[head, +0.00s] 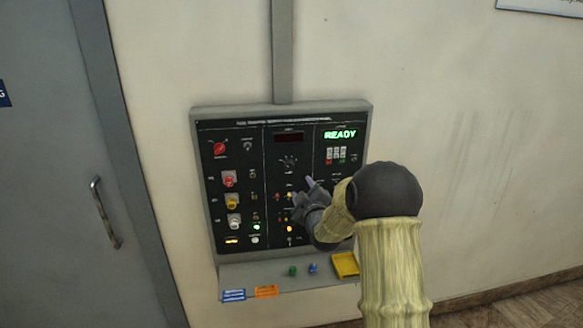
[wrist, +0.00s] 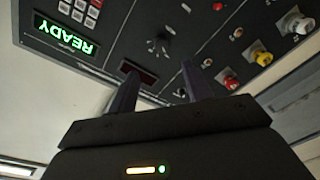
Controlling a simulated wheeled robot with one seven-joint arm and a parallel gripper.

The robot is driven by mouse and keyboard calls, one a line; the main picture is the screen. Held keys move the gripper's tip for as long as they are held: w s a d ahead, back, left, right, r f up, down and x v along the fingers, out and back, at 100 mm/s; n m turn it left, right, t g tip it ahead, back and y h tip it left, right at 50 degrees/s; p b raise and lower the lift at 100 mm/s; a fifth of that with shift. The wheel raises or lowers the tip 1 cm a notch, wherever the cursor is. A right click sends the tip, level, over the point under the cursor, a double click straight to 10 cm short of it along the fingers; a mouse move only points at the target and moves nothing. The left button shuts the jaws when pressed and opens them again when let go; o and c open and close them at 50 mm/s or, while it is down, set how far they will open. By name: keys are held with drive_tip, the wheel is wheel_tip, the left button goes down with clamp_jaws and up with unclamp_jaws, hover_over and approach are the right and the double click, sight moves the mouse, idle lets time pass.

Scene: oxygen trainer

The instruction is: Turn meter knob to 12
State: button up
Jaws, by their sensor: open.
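The meter knob (head: 288,162) is a small dark dial with pale marks around it, in the panel's middle column under a dark red display window (head: 288,137). In the wrist view the knob (wrist: 160,44) shows upside down, just beyond the fingertips. Its exact pointer setting is too small to read. My gripper (head: 302,189) is open and empty in front of the panel, below and right of the knob in the head view. In the wrist view its two fingers (wrist: 157,66) are spread apart, with the knob showing between and beyond them.
The wall panel (head: 197,190) also bears a green READY display (head: 340,134), and red (head: 229,179), yellow (head: 231,200) and white (head: 234,222) knobs at left. A ledge below holds a yellow tray (head: 346,264) and small coloured pieces. A door (head: 60,170) stands left.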

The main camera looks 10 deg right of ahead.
drive_tip(key=p, duration=0.4)
approach(291, 168)
drive_tip(key=w, duration=0.3)
drive_tip(key=shift+w+a+p, duration=0.15)
drive_tip(key=shift+w+p, duration=0.3)
drive_tip(key=shift+w, duration=0.9)
drive_tip(key=shift+w+a+p, duration=0.2)
drive_tip(key=shift+w+p, duration=0.25)
drive_tip(key=shift+w, duration=0.9)
drive_tip(key=shift+r, duration=0.1)
drive_tip(key=shift+c, duration=0.2)
drive_tip(key=c, duration=0.9)
